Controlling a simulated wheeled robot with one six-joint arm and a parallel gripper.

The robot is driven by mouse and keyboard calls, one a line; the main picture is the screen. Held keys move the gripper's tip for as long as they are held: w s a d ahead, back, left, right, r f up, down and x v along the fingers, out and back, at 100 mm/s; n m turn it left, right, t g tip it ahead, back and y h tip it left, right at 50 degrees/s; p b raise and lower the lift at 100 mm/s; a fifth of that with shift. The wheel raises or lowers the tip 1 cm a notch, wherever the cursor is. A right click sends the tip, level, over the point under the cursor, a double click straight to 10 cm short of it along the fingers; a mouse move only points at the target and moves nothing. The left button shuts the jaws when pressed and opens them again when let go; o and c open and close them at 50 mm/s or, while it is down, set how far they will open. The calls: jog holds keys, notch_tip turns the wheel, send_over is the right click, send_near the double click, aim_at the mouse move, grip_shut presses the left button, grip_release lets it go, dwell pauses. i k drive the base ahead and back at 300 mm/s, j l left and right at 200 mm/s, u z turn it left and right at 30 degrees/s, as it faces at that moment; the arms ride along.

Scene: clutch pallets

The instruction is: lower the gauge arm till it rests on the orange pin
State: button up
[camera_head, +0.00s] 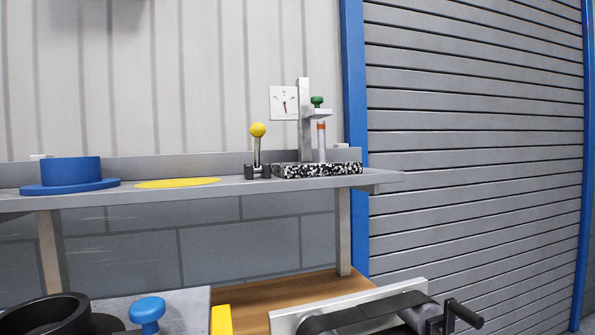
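The gauge stands on the grey shelf, with a pale upright post (304,115) on a black-and-white speckled base (318,170). A short gauge arm (318,113) juts right from the post, with a green knob (317,101) on top. Beneath it stands a pale pin with an orange band (321,127). The arm's underside is close to the pin's top; I cannot tell whether they touch. A white dial plate (284,103) with a dark needle is behind the post on the left. My gripper is not in view.
On the shelf (230,187) are a yellow-ball lever (257,130), a flat yellow disc (177,183) and a blue flanged cylinder (72,173). Below are a black ring (45,316), a blue knob (147,309), a yellow block (221,320) and a belt with crank (365,311). A shutter (475,150) lies right.

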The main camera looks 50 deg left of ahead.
aim_at(318, 113)
jog(key=u, duration=1.15)
